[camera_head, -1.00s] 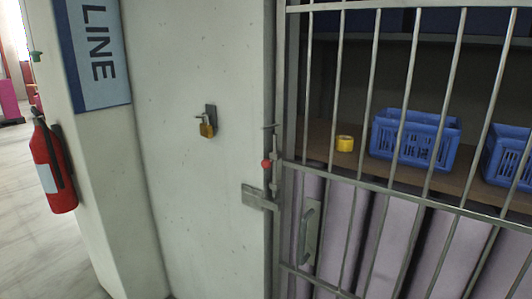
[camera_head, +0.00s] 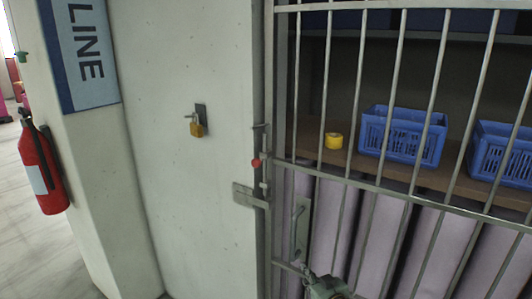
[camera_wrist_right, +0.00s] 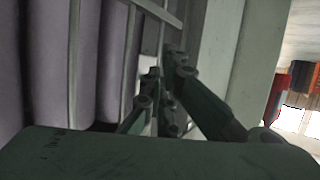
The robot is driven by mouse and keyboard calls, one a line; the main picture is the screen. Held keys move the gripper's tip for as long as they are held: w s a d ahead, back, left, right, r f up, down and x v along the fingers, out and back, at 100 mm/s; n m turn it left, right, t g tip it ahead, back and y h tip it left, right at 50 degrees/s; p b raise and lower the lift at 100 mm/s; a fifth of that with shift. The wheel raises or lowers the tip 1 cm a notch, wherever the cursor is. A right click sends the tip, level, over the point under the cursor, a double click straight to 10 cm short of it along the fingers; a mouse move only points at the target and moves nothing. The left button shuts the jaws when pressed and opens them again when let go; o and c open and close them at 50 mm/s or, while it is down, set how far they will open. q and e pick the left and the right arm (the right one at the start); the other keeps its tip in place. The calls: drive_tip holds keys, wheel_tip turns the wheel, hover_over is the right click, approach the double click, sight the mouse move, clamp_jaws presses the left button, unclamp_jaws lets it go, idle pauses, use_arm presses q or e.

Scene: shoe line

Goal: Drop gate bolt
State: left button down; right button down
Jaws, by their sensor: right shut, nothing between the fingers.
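The gate bolt (camera_head: 264,170) is a thin upright metal rod with a red knob (camera_head: 256,162) on the left edge of the barred gate (camera_head: 350,181), in the head view. A flat metal latch plate (camera_head: 246,195) sits just below it on the wall edge. My right gripper (camera_head: 312,273) shows at the bottom of the head view, below the gate handle (camera_head: 301,228) and well below the bolt. It is shut and empty. Its dark fingers (camera_wrist_right: 163,75) also show in the right wrist view, with gate bars behind. The bolt cannot be made out there. My left gripper is not in view.
A brass padlock (camera_head: 198,130) hangs on a wall hook left of the gate. Behind the bars, a shelf holds blue baskets (camera_head: 402,136) and a yellow roll (camera_head: 334,141). A fire extinguisher (camera_head: 40,165) is on the far left.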

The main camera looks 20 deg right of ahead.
sight(266, 155)
drive_tip(key=a+r+n+t+y, duration=0.1)
drive_tip(key=a+r+t+y, duration=0.1)
drive_tip(key=r, duration=1.7)
drive_tip(key=w+a+r+n+t+y, duration=0.1)
drive_tip(key=a+r+t+y, duration=0.2)
drive_tip(key=r, duration=1.7)
drive_tip(key=shift+a+n+t+p, duration=0.3)
drive_tip(key=shift+a+t+p, duration=0.15)
drive_tip(key=shift+a, duration=0.5)
drive_tip(key=shift+w+r, duration=0.1)
drive_tip(key=shift+w, duration=0.1)
drive_tip(key=w+a+p, duration=0.1)
drive_tip(key=w, duration=0.2)
drive_tip(key=w+a+p, duration=0.1)
drive_tip(key=w+p, duration=0.1)
drive_tip(key=w, duration=0.2)
drive_tip(key=w+a+f+p, duration=0.1)
drive_tip(key=w+p, duration=0.1)
drive_tip(key=w, duration=0.2)
